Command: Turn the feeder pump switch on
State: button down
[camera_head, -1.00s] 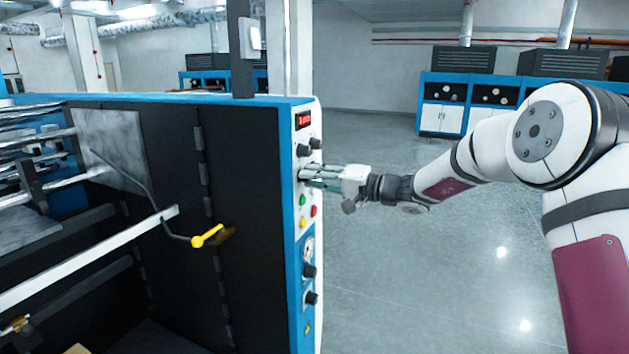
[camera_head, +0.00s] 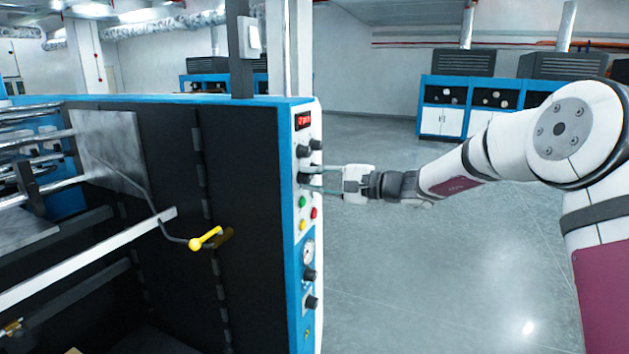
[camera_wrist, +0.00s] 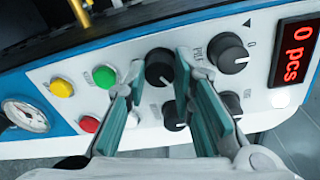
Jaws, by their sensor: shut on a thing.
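The control panel (camera_head: 308,230) is the narrow white end face of the blue and black machine. My gripper (camera_head: 313,178) reaches it from the right, at the upper half of the panel. In the wrist view my gripper (camera_wrist: 158,70) has its two teal-padded fingers on either side of a black rotary knob (camera_wrist: 160,66), shut on it. Other black knobs stand close by: a larger one (camera_wrist: 228,53) and a small one (camera_wrist: 174,115) under the fingers. I cannot read which label belongs to the held knob, or its exact setting.
Green (camera_wrist: 104,77), yellow (camera_wrist: 62,88) and red (camera_wrist: 89,124) buttons and a gauge (camera_wrist: 25,115) lie left of the fingers in the wrist view. A red display (camera_wrist: 297,50) reads 0 pcs. A yellow-handled crank (camera_head: 206,238) is on the machine's side. Floor right of the panel is clear.

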dwell(0.4)
jog(key=c, duration=1.3)
grip_release()
jog(key=shift+c, duration=0.2)
jog(key=v, duration=1.2)
